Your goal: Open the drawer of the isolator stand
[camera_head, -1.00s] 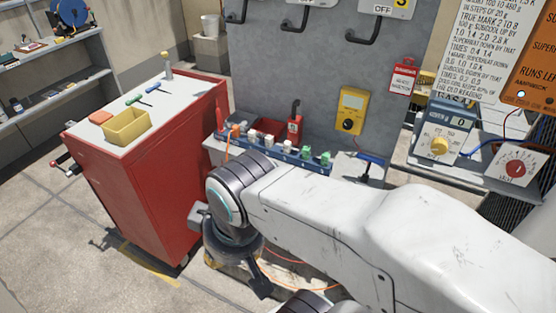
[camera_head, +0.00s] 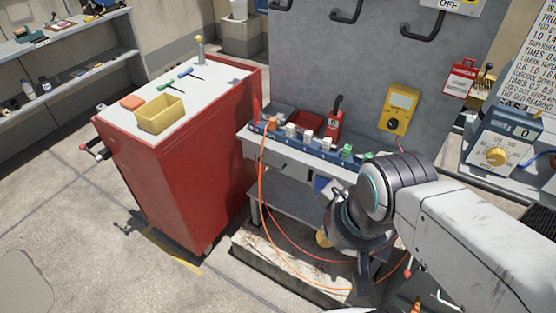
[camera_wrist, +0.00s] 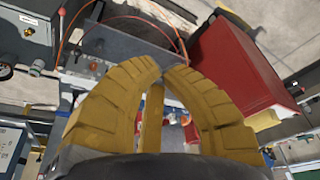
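The isolator stand is a grey upright panel (camera_head: 365,75) with black handles and a narrow bench at its foot. Under the bench is a grey drawer front (camera_head: 292,172) with a small dark handle (camera_head: 277,164) at its left part; it looks closed, flush with the stand. My arm hides the right part of the bench underside. In the head view, my gripper hangs to the right of the drawer, mostly hidden behind my wrist. In the wrist view, my gripper's yellow fingers (camera_wrist: 163,70) curve in until their tips nearly meet, with nothing seen between them.
A red cabinet (camera_head: 180,165) stands close left of the stand, with a yellow bin (camera_head: 160,113) on top. Orange hoses (camera_head: 262,215) hang in front of the drawer's left side. A rail of coloured fittings (camera_head: 310,145) lies along the bench. Open floor (camera_head: 90,220) lies at left.

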